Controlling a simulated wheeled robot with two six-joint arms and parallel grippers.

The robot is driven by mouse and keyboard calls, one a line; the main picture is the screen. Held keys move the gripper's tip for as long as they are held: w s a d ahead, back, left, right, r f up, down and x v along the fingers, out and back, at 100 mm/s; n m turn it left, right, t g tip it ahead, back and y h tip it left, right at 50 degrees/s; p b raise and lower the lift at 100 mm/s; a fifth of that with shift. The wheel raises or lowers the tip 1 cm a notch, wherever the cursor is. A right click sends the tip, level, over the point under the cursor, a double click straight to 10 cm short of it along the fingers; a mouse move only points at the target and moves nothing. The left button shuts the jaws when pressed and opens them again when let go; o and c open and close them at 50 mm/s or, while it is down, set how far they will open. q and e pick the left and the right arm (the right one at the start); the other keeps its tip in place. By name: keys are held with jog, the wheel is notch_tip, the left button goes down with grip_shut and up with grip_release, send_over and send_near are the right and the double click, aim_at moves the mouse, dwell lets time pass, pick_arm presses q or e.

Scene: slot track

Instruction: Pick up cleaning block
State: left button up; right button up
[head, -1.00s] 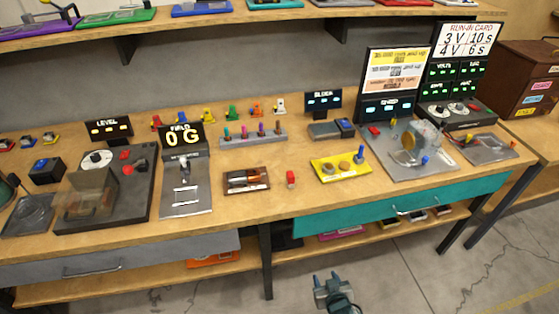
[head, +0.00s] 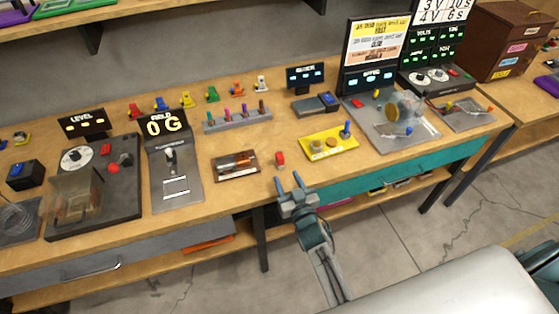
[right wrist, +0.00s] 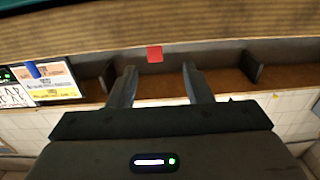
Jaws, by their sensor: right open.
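A small red block (head: 280,158), which I take for the cleaning block, stands on the wooden bench near its front edge, between a brown tray and a yellow tray. My right gripper (head: 289,180) is open and empty, just in front of the bench edge, with its fingers pointing towards the block. In the right wrist view, the red block (right wrist: 155,54) shows beyond the fingertips, about midway between them and apart from both. My left gripper is not in view.
The brown tray (head: 217,172) lies left of the block, and the yellow tray (head: 347,139) with pegs lies to its right. A grey rack (head: 222,124) of coloured pegs stands behind. A teal drawer front (head: 350,185) lies under the bench edge.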

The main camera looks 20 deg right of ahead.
aim_at(282, 162)
jog(key=w, duration=0.3)
jog(key=shift+w+f, duration=0.1)
jog(key=shift+w, duration=0.85)
jog(key=w, duration=0.4)
jog(key=shift+w+d+b, duration=0.2)
jog(key=shift+w+b, duration=0.05)
jog(key=shift+b, duration=0.1)
jog(key=shift+s, duration=0.1)
grip_shut()
